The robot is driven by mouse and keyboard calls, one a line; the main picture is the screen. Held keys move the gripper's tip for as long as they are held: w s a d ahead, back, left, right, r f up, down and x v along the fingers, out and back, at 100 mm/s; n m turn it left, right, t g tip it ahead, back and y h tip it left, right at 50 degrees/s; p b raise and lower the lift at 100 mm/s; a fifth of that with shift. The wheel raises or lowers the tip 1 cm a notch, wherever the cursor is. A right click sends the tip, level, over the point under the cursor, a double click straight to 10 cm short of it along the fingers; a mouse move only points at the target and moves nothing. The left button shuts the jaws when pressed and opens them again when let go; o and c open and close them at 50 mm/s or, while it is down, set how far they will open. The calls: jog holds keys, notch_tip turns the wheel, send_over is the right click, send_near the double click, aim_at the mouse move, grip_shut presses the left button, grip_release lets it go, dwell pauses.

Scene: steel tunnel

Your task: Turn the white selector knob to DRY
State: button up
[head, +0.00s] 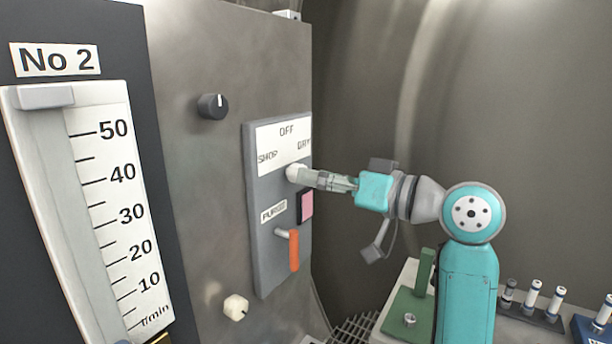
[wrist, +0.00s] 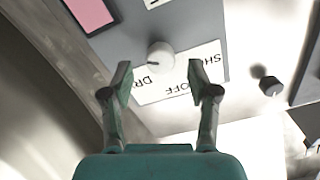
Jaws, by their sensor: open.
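The white selector knob (head: 292,172) is on a grey switch panel (head: 262,225), below a white label plate (head: 283,143). The plate reads OFF at the top and DRY at the right, with a less clear word at the left. The knob also shows in the wrist view (wrist: 160,56), where the labels appear upside down. My gripper (head: 312,179) reaches the knob from the right. In the wrist view my gripper (wrist: 157,78) is open, its fingers apart on either side of the knob. Whether a finger touches it, and where its pointer aims, I cannot tell.
Below the knob are a pink square (head: 307,207), a PURGE label (head: 273,212) and an orange lever (head: 293,250). A black knob (head: 213,106) and a cream knob (head: 236,307) sit left of the panel. A rack with vials (head: 532,300) stands at lower right.

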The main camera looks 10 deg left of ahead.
jog(key=v, duration=0.8)
jog(key=shift+d, duration=0.25)
jog(key=shift+s, duration=0.15)
